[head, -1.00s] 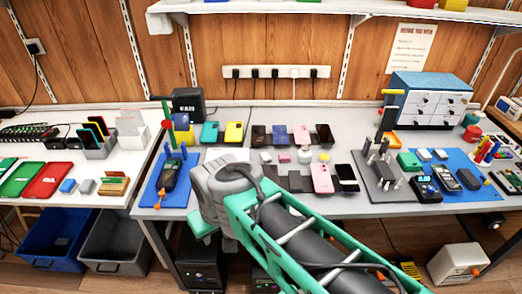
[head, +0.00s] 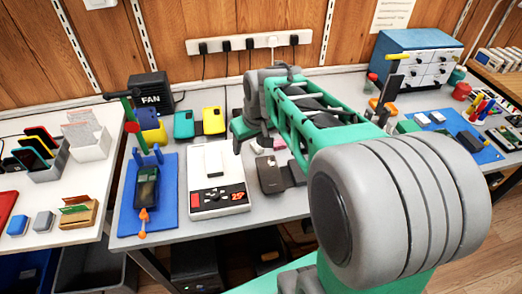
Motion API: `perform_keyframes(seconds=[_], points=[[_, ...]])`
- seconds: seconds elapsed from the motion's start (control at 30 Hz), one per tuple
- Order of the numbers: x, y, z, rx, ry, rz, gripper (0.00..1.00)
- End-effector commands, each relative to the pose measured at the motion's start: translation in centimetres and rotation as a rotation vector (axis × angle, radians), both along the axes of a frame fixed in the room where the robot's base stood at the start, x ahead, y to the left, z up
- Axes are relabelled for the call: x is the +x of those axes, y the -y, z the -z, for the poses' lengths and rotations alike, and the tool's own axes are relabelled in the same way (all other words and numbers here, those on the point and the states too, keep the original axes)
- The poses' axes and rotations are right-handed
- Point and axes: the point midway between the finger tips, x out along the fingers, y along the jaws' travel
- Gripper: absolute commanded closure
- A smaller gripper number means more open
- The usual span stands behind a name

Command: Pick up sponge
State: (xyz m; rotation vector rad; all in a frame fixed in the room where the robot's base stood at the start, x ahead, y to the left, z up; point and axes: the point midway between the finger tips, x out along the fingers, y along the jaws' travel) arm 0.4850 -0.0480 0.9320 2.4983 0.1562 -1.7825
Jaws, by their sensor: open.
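I cannot pick out the sponge for certain in the head view. A small pale block (head: 256,151) lies on the grey bench just below my gripper and could be it, but it is too small to tell. A pink item (head: 280,144) lies beside it, partly hidden by my arm.
A blue mat (head: 131,215) is at left. My arm hides much of the bench's right side.

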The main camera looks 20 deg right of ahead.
Motion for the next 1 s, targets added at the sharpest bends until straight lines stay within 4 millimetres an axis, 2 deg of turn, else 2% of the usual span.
perform_keyframes(seconds=[0.03,0.1,0.23,0.47,0.7,0.8,1.0], points=[[2.7,2.4,3.2,0.005,0.002,-0.007,0.42],[5.8,5.0,5.2,0.007,0.024,-0.032,0.42],[8.7,7.8,7.3,0.007,0.053,-0.060,0.42],[10.1,7.9,9.9,0.007,0.058,-0.071,0.42],[11.5,7.7,13.7,0.006,0.059,-0.070,0.42],[11.8,7.6,14.3,0.005,0.060,-0.070,0.42],[11.8,7.6,14.3,0.006,0.061,-0.070,0.43]])
